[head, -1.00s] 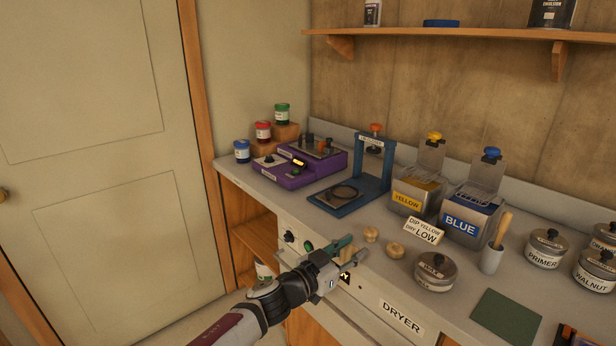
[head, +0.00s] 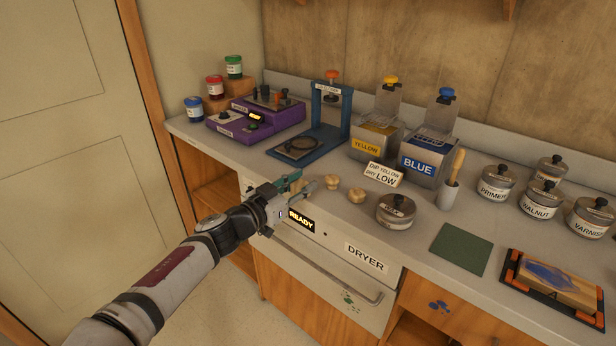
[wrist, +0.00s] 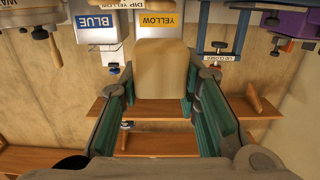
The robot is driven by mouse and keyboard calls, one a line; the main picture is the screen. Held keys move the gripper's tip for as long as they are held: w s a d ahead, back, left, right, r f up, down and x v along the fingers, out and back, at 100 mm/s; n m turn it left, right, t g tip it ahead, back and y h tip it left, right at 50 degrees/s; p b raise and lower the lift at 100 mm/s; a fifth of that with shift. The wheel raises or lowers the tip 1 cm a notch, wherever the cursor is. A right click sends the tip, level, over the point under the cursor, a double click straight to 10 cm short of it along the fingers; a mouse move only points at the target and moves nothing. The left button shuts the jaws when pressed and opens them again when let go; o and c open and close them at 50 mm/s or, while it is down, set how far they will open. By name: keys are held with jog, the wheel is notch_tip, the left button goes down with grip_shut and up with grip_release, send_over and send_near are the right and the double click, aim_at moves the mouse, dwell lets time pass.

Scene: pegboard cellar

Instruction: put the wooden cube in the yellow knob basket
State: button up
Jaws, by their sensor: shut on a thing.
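My gripper (head: 305,183) is in front of the counter's near edge, above the dryer front. It is shut on the wooden cube, a pale tan block (wrist: 160,70) between the green finger pads in the wrist view. In the head view the fingers mostly hide the cube. The yellow knob basket (head: 388,102) stands up at the yellow tank (head: 372,146), its yellow knob (head: 390,80) on top. It is behind and right of my gripper, well apart from it. The yellow tank's label (wrist: 158,20) shows upside down beyond the cube in the wrist view.
The blue tank (head: 424,160) with a blue knob stands right of the yellow one. A sign (head: 383,174) reads "DIP YELLOW DRY LOW". A blue press (head: 322,130) is left.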

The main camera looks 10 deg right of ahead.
jog(key=b, duration=0.1)
send_over(309, 176)
jog(key=shift+s+a+f, duration=0.15)
jog(key=shift+s+f, duration=0.25)
jog(key=shift+f, duration=0.35)
jog(key=shift+w+d, duration=0.25)
jog(key=shift+w, duration=0.3)
jog(key=shift+s+a+f, duration=0.1)
jog(key=shift+s+f, duration=0.05)
jog(key=shift+f, duration=1.45)
jog(key=shift+f, duration=0.15)
jog(key=o, duration=0.9)
jog(key=shift+o, duration=0.2)
